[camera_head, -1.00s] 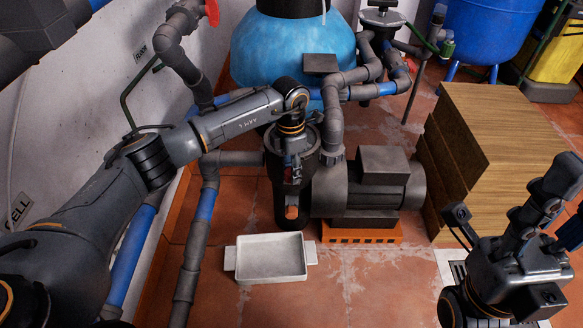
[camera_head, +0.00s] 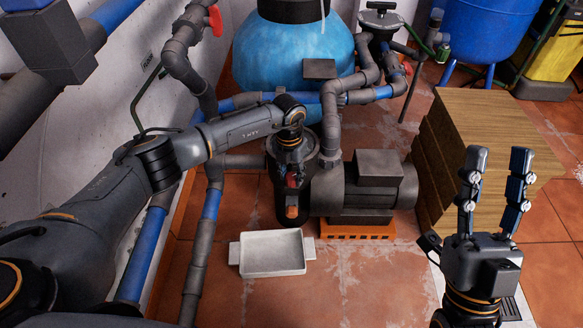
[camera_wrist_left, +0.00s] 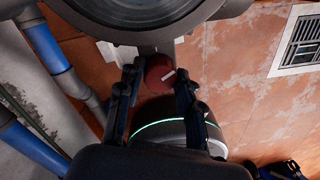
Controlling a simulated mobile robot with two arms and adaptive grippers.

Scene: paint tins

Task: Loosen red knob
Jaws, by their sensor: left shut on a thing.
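The red knob (camera_wrist_left: 160,70), round and dark red with a white mark, sits between the fingers of my left gripper in the left wrist view. My left gripper (camera_head: 292,182) is shut on it, at the front of the dark pump housing (camera_head: 327,190). In the head view my gripper largely hides the knob. My right gripper (camera_head: 495,170) is open and empty, fingers pointing up, at the right and away from the pump.
A white tray (camera_head: 272,253) lies on the tiled floor in front of the pump. Grey and blue pipes (camera_head: 212,203) run along the left wall. A blue tank (camera_head: 285,50) stands behind. A wooden box (camera_head: 480,125) stands right of the pump. The floor around the tray is clear.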

